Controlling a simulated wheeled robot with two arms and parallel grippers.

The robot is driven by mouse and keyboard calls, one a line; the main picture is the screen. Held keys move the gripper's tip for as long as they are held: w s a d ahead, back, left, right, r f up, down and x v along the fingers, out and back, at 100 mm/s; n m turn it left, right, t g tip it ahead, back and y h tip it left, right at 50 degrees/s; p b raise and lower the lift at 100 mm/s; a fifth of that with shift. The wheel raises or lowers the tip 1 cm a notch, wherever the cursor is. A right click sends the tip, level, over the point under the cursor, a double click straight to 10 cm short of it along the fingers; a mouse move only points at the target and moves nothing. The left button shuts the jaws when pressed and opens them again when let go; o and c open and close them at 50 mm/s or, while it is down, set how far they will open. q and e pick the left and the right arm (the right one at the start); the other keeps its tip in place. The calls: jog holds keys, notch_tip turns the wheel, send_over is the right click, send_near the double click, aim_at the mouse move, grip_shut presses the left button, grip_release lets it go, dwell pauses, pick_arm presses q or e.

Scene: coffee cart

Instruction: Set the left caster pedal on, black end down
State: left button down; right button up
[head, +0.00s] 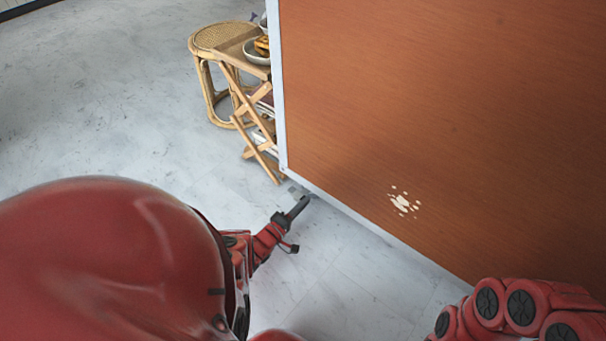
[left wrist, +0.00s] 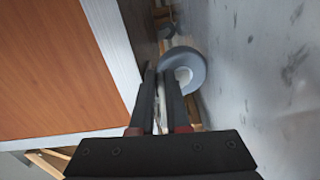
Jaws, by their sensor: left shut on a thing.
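The coffee cart (head: 430,100) has a brown-orange side panel with a pale metal edge; the panel also shows in the left wrist view (left wrist: 50,70). A grey caster wheel with a pale hub (left wrist: 186,68) is at the cart's lower corner, just past my fingertips. My left gripper (head: 303,201) is low by the floor at that corner. In the left wrist view its dark fingers (left wrist: 160,76) are close together, shut on the caster pedal beside the wheel. The pedal is mostly hidden between the fingers. I cannot tell which end is down. My right gripper is out of view.
A round rattan stool (head: 222,37) and a folding wooden stand (head: 255,110) with a bowl (head: 256,52) stand just beyond the cart's corner. A farther dark caster (left wrist: 168,31) shows under the cart. The grey floor (head: 110,90) at the left is clear.

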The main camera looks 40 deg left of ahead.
pick_arm(q)
jog(key=shift+f+m, duration=0.25)
jog(key=shift+m, duration=0.45)
jog(key=c, duration=0.9)
grip_release()
